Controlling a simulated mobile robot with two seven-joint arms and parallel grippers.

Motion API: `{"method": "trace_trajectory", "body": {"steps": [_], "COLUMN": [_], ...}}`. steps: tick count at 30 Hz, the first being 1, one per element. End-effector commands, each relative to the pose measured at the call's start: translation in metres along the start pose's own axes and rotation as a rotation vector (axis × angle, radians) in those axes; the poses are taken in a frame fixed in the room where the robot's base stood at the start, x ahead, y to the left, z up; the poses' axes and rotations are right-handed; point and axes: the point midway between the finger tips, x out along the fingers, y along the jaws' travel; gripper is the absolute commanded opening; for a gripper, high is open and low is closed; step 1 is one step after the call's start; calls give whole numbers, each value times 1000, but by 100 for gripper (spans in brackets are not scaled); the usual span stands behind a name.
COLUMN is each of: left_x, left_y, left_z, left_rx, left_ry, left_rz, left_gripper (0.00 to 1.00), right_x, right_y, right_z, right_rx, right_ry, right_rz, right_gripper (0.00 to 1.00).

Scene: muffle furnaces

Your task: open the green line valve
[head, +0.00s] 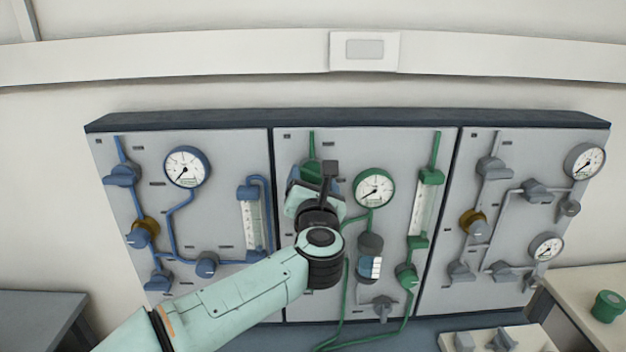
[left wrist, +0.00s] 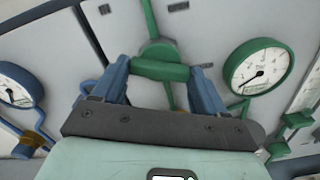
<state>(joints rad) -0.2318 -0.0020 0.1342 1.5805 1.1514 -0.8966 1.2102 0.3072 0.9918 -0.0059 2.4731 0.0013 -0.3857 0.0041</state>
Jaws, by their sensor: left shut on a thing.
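The green line valve (left wrist: 160,71) shows in the left wrist view as a green bar handle on a round green body. The bar lies crosswise to the green pipe (left wrist: 150,18) that runs into it from above. My left gripper (left wrist: 158,78) has its two blue fingers at the ends of the bar and is shut on it. In the head view my left gripper (head: 316,188) is at the upper left of the middle panel and hides most of the valve. My right gripper is in neither view.
A green-rimmed gauge (head: 374,188) sits just right of my gripper. A green flowmeter (head: 424,205) and a lower green valve (head: 406,275) are further right. The blue line panel (head: 180,230) is left, the grey line panel (head: 510,225) right.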

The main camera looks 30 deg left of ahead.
Motion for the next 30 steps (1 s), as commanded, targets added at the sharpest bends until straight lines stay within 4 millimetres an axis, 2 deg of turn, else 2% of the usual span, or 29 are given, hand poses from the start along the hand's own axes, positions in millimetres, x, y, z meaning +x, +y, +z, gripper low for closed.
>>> {"method": "trace_trajectory", "body": {"steps": [30], "left_x": [0], "left_y": [1], "left_z": [2], "left_rx": [939], "left_ry": [0], "left_rz": [2], "left_gripper": [42], "right_x": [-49], "right_y": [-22], "right_z": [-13], "right_rx": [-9], "right_ry": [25], "right_rz": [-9], "right_gripper": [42]}}
